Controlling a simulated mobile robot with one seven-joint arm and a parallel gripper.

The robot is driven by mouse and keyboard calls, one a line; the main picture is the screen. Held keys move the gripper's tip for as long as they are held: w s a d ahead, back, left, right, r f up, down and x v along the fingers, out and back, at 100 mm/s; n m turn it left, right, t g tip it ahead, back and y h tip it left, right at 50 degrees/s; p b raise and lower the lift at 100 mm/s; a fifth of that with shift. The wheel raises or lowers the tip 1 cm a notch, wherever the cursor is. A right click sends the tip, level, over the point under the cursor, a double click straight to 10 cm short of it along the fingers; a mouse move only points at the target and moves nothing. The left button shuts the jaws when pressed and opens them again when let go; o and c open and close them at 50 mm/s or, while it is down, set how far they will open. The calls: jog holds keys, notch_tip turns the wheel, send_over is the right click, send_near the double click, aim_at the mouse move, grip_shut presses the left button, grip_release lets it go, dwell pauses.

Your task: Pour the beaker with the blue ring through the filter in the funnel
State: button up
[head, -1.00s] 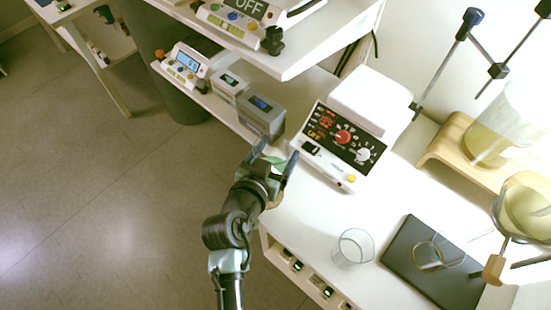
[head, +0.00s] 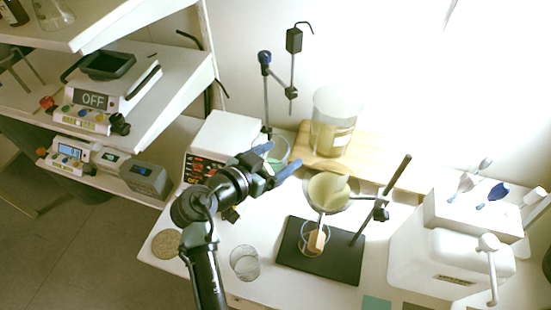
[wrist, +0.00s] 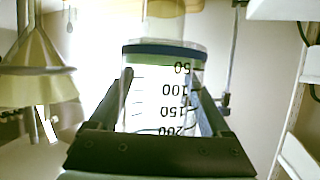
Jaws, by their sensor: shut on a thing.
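My gripper (head: 277,167) is shut on the beaker with the blue ring (wrist: 165,95). In the wrist view, its blue ring and graduation marks show between the fingers, with the numbers upside down. In the head view the beaker (head: 279,147) is partly hidden behind the gripper. I cannot tell its contents or tilt clearly. The funnel with the pale yellow filter (head: 328,190) is on a stand, just right of and apart from my gripper; it also shows at the left of the wrist view (wrist: 38,70). A glass vessel (head: 315,238) stands under the funnel.
The stand's black base (head: 345,265) and rod (head: 397,180) are beside the funnel. A large beaker of yellowish liquid (head: 335,125) stands on a wooden riser (head: 385,165). An empty beaker (head: 244,262) stands at the front. A hotplate (head: 222,135) is left of my gripper.

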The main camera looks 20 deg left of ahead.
jog(key=shift+s+d+r+m+y+p, duration=0.25)
jog(key=shift+d+r+m+y+p, duration=0.55)
jog(key=shift+m+p, duration=0.35)
notch_tip(320, 180, up, 7)
jog(key=d+m+t+y+p, duration=0.1)
jog(key=m+t+y+p, duration=0.1)
jog(key=m+y+p, duration=0.2)
jog(key=m+p, duration=0.2)
jog(key=shift+s+d+p, duration=0.2)
jog(key=shift+d+p, duration=0.1)
jog(key=shift+p, duration=0.1)
dwell(1.9)
jog(key=shift+m+t+y+b, duration=0.45)
jog(key=shift+m+b, duration=0.2)
jog(key=shift+b, duration=0.35)
jog(key=shift+s+d+r+p, duration=0.1)
jog(key=shift+d+r+p, duration=0.2)
jog(key=shift+r, duration=0.15)
jog(key=shift+s+d+r+m+t, duration=0.1)
jog(key=shift+d+r+m+t, duration=0.2)
jog(key=shift+r+m, duration=0.3)
dwell(1.6)
